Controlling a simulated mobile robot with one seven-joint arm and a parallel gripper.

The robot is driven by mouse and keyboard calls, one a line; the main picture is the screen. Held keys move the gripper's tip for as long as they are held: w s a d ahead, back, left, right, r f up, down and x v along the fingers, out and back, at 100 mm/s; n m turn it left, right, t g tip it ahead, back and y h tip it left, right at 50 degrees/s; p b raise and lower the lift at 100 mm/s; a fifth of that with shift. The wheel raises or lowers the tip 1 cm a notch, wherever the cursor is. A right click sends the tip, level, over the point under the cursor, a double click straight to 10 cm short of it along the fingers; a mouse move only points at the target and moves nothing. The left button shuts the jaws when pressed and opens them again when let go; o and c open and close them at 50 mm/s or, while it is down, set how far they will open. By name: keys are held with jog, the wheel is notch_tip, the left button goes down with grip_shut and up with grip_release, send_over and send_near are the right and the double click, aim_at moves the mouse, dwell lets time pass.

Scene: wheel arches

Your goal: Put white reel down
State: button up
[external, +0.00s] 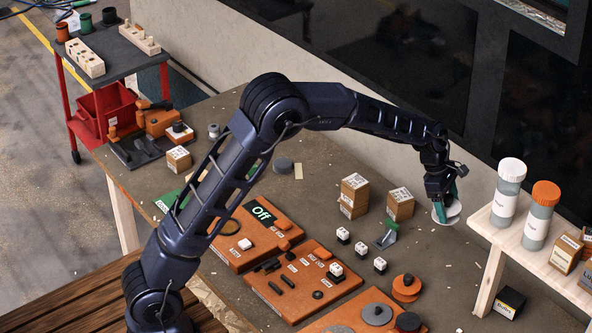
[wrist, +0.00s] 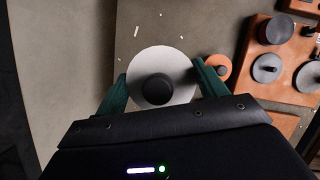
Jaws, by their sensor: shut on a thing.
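The white reel (external: 450,217) is a pale disc under my gripper (external: 446,202), at the right part of the brown bench. In the wrist view, the white reel (wrist: 160,58) has a dark round hub and sits between the two green fingers of my gripper (wrist: 158,80). The fingers are shut on its opposite sides. The reel lies roughly flat, over or on bare bench top. I cannot tell whether it touches the bench.
A pale wooden shelf (external: 486,226) with white-capped and orange-capped jars stands just right of the reel. Cardboard boxes (external: 400,203) stand to its left. An orange reel (external: 405,287) and orange panels (external: 302,281) lie nearer the front. Bare bench surrounds the reel.

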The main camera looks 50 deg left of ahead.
jog(key=w+a+n+t+y, duration=0.1)
jog(key=w+a+n, duration=0.2)
jog(key=a, duration=1.7)
jog(key=w+a+n+t, duration=0.1)
jog(key=w+a+n, duration=0.15)
jog(key=a, duration=1.85)
jog(key=s+a+n+y, duration=0.15)
jog(key=s+a, duration=0.45)
jog(key=a, duration=1.2)
jog(key=s+a+n, duration=0.3)
jog(key=s+a, duration=0.3)
jog(key=a, duration=1.2)
jog(key=shift+t, duration=0.3)
notch_tip(320, 180, down, 20)
jog(key=shift+w+r, duration=0.1)
jog(key=shift+w, duration=0.05)
jog(key=o, duration=1)
jog(key=shift+c, duration=0.2)
jog(key=shift+m, duration=0.3)
